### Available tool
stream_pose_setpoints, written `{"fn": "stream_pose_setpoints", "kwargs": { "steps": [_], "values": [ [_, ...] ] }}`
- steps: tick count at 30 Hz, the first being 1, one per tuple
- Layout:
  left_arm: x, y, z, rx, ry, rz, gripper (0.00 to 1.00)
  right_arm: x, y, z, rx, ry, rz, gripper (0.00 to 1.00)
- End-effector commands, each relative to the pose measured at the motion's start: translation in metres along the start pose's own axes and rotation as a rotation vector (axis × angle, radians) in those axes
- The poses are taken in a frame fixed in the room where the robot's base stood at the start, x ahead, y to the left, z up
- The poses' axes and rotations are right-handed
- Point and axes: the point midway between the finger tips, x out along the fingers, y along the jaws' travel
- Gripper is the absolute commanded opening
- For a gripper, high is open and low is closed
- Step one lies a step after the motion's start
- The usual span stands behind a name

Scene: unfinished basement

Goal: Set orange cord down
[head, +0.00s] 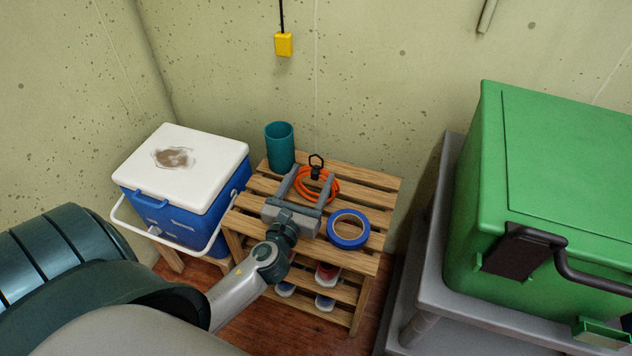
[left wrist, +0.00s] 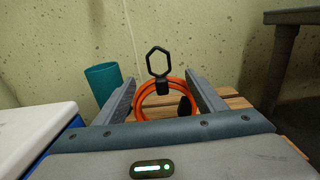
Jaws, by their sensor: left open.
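The orange cord (head: 328,192) is a coil with a black hexagonal loop on a black clip, resting on the slatted wooden rack (head: 378,188). My left gripper (head: 312,176) is open, with one finger on each side of the coil. In the left wrist view the cord (left wrist: 146,112) shows between the two grey fingers (left wrist: 160,95), with its loop standing up at the middle. The gripper body hides the near part of the coil. My right gripper is not in view.
A teal cup (head: 280,147) stands behind left of the cord, and a blue tape roll (head: 348,230) lies in front right. A blue cooler (head: 180,185) with a white lid stands left. A green bin (head: 550,170) on a grey stand is at right.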

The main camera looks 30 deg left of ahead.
Motion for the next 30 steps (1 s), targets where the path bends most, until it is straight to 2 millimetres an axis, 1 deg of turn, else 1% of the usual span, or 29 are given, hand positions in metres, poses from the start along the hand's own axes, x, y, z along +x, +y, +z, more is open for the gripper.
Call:
{"fn": "stream_pose_setpoints", "kwargs": {
  "steps": [1,3,6,9,18,22,26,30],
  "values": [
    [0.008,0.0,0.001,0.001,-0.002,0.0,0.64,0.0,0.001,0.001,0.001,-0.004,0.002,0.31],
    [0.017,0.0,0.0,0.0,-0.001,0.0,0.64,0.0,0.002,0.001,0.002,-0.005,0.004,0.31],
    [0.024,0.0,0.0,-0.001,-0.001,0.0,0.64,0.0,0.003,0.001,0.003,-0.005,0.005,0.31],
    [0.027,0.0,0.0,0.0,0.0,0.0,0.64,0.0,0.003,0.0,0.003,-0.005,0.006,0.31],
    [0.027,0.0,0.0,0.0,0.0,0.0,0.64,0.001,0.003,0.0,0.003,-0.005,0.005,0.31],
    [0.033,0.0,-0.001,-0.001,-0.001,0.001,0.64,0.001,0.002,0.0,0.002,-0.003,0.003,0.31],
    [0.047,-0.001,-0.003,-0.001,-0.001,0.002,0.64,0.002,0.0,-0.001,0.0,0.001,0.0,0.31],
    [0.065,-0.001,-0.004,-0.001,-0.002,0.001,0.64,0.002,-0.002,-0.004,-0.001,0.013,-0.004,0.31]
  ]
}}
